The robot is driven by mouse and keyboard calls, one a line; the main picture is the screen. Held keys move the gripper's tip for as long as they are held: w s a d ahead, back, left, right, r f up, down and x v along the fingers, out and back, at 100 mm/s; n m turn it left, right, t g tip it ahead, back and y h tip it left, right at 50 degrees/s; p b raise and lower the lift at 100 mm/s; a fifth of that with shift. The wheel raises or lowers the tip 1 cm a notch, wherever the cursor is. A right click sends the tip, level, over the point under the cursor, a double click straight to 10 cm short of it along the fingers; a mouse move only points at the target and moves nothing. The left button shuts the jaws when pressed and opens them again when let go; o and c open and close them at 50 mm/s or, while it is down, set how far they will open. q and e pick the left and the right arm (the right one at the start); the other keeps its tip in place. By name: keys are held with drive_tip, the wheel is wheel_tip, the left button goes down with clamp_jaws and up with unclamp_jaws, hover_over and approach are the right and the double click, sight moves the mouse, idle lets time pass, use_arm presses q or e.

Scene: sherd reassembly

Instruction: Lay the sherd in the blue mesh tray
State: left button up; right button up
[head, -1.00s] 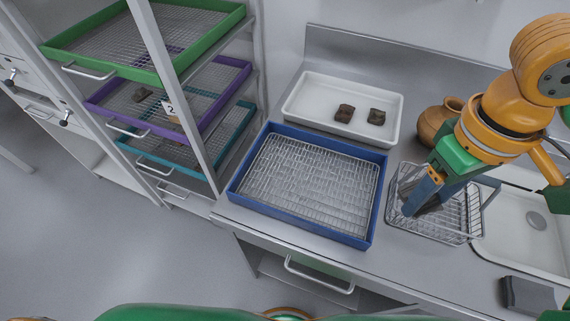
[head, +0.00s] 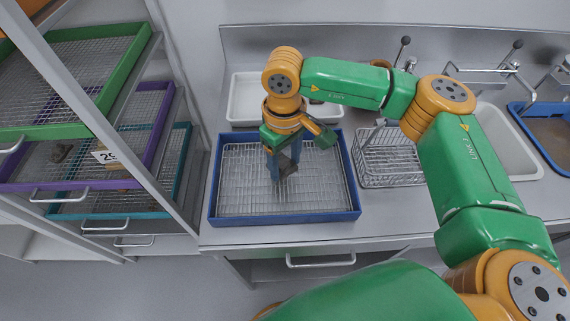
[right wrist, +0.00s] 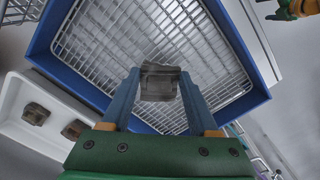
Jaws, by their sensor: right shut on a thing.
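My right gripper (head: 284,174) points down over the middle of the blue mesh tray (head: 286,217). It is shut on a dark grey-brown sherd (head: 290,169). In the right wrist view the sherd (right wrist: 160,83) sits between the two blue fingertips, with the wire mesh of the blue tray (right wrist: 97,94) behind it. The sherd looks held over the mesh; the exact gap below it is hard to tell. The mesh around it is bare.
A white tray (head: 243,98) stands behind the blue tray; the right wrist view shows two brown sherds (right wrist: 35,113) (right wrist: 74,129) in it. A wire basket (head: 390,160) stands to the right, before the sink. A rack with a green tray (head: 75,130) and others stands left.

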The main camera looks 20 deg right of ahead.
sight(286, 165)
wheel_tip(286, 165, down, 3)
drive_tip(key=shift+r+p, duration=0.2)
drive_tip(key=shift+p, duration=0.4)
drive_tip(key=shift+f+b, duration=0.4)
drive_tip(key=o, duration=1.4)
drive_tip(key=shift+r, duration=0.1)
drive_tip(key=shift+r+p, duration=0.35)
drive_tip(key=shift+p, duration=0.1)
wheel_tip(286, 165, up, 3)
drive_tip(key=shift+w+r+b, duration=0.1)
drive_tip(key=shift+r+b, duration=0.05)
drive_tip(key=shift+b, duration=0.75)
wheel_tip(286, 165, up, 8)
drive_tip(key=shift+r+b, duration=0.2)
drive_tip(key=shift+b, duration=0.25)
